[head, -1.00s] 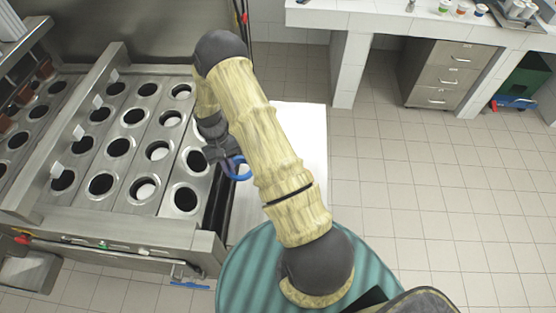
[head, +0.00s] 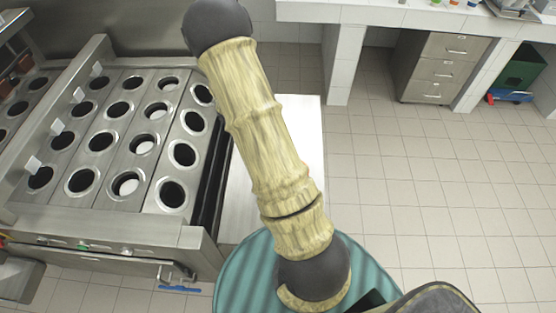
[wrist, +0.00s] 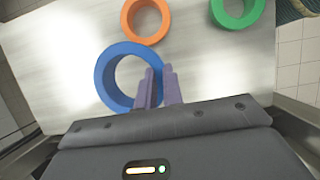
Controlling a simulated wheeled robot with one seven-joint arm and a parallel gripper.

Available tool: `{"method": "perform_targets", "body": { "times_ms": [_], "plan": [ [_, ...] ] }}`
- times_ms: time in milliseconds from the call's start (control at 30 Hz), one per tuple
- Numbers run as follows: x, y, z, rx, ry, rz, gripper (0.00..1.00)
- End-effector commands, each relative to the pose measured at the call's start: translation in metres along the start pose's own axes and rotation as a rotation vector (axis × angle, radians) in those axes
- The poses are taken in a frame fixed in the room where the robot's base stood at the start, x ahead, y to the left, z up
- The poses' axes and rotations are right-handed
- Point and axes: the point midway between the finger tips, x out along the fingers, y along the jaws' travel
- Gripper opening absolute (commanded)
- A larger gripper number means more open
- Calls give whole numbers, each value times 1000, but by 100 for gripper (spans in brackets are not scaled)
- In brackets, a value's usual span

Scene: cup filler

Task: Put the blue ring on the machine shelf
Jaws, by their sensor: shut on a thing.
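The blue ring (wrist: 107,80) is in the wrist view, with the fingers of my gripper (wrist: 159,86) at its right wall. The gripper is shut on that wall, one finger toward the hole and one outside. The ring is over the pale metal machine shelf (wrist: 60,50); I cannot tell whether it touches it. In the head view the shelf (head: 300,125) is beside the machine's right side, partly covered by my arm. The gripper and blue ring are hidden there behind my arm.
An orange ring (wrist: 145,20) and a green ring (wrist: 237,10) are on the shelf, beyond the blue ring. The machine (head: 110,140) with rows of round holes stands to the left. Tiled floor (head: 420,200) is open to the right.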

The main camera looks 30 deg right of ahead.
Motion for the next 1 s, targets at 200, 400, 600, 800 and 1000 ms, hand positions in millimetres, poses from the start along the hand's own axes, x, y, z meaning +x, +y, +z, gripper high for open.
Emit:
{"method": "perform_targets", "body": {
  "times_ms": [200,400,600,800,1000],
  "plan": [
    [-1,0,0,0,1,1,0],
    [10,0,-4,-1,-1,-2,0],
    [39,0,-16,-1,-2,-2,0],
    [53,0,-23,2,0,0,0],
    [53,1,-23,3,1,1,0]
  ]
}}
